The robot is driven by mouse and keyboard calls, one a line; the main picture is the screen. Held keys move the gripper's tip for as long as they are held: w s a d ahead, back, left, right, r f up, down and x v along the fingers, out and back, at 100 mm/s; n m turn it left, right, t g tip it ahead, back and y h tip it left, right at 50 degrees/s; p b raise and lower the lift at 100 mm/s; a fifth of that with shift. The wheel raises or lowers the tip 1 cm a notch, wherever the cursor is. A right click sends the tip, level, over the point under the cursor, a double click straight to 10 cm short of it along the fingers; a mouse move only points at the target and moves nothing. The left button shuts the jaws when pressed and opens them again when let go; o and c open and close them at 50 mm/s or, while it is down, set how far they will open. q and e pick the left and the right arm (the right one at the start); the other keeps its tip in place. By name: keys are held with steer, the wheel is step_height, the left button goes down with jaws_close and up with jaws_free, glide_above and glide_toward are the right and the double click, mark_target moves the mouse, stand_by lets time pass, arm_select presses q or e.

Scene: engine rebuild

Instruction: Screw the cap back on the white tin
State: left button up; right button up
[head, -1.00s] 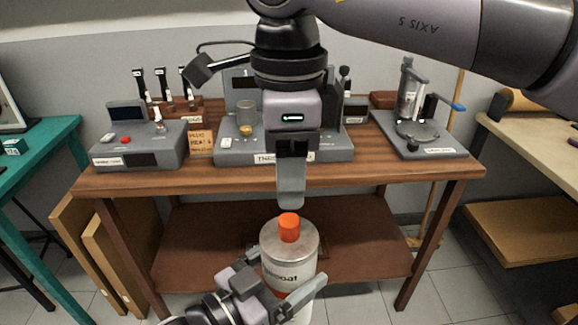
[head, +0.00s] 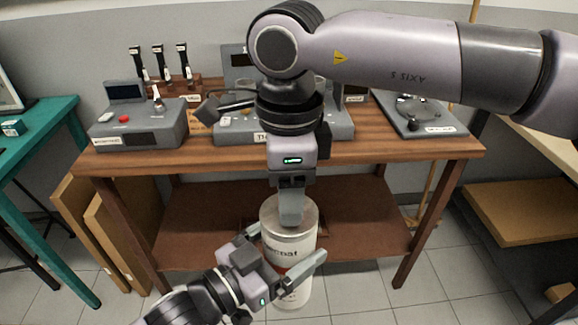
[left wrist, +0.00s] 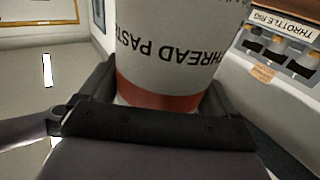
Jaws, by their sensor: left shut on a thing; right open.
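The white tin (head: 292,270) stands upright below the bench's front edge, with a grey metal top and an orange-red band. My left gripper (head: 288,243) is shut around its body. In the left wrist view the tin (left wrist: 165,60) fills the space between the fingers, its "THREAD PASTE" lettering upside down. My right gripper (head: 291,212) points straight down over the middle of the tin's top, open, its near finger hanging in front. The orange cap is hidden behind that finger, so I cannot tell whether the fingers touch it.
A wooden bench (head: 400,150) with a lower shelf (head: 190,225) stands behind the tin. It carries a grey device (head: 140,130), a central station and a grey stand (head: 425,120). A teal table (head: 40,140) is at left, a pale bench at right. Tiled floor is open around the tin.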

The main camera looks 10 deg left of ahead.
steer(key=shift+f, duration=0.35)
jaws_close()
steer(key=shift+o, duration=0.7)
jaws_free()
steer(key=shift+r, duration=0.1)
